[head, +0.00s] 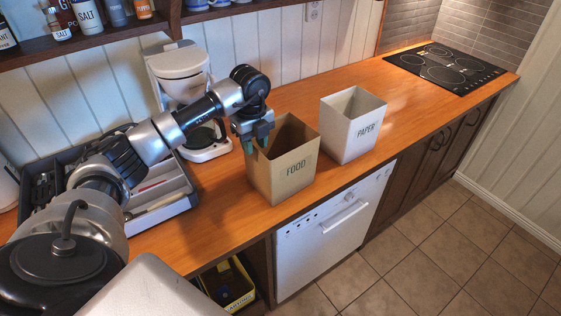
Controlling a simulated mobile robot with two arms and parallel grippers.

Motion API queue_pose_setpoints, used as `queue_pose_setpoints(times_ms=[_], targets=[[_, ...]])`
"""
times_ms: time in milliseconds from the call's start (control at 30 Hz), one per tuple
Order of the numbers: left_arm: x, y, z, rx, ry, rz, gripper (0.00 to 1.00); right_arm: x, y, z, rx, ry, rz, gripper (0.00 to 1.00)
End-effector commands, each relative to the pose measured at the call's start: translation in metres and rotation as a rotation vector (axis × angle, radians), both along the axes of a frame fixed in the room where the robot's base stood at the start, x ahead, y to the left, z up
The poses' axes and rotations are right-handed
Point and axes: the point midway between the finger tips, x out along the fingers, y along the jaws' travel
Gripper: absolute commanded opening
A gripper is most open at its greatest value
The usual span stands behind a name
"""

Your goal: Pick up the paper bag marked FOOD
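The brown paper bag marked FOOD (291,175) stands upright and open-topped on the wooden counter. My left gripper (257,143) points down at the bag's left rim. Its greenish fingertips look apart, with one near the outer left side and the other over the bag's opening. The gripper looks open, and I cannot tell whether either finger touches the bag. The bag's inside is mostly hidden. My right gripper is not in view.
A white bag marked PAPER (353,126) stands just right of the FOOD bag. A coffee maker (184,85) is behind my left arm, and a grey utensil tray (167,205) is left. The counter is clear toward the black cooktop (443,66).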

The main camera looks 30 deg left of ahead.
Motion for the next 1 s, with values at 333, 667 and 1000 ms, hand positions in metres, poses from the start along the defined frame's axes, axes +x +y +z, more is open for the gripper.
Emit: queue_pose_setpoints(times_ms=[333, 667, 1000], targets=[[0.001, 0.001, -0.042, -0.001, 0.003, -0.001, 0.34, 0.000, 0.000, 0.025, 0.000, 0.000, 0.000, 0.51], [0.002, 0.001, -0.044, -0.001, 0.000, -0.001, 0.18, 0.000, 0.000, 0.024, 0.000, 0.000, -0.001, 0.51], [0.002, 0.001, -0.043, -0.001, 0.001, -0.001, 0.00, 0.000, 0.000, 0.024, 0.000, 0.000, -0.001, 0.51]])
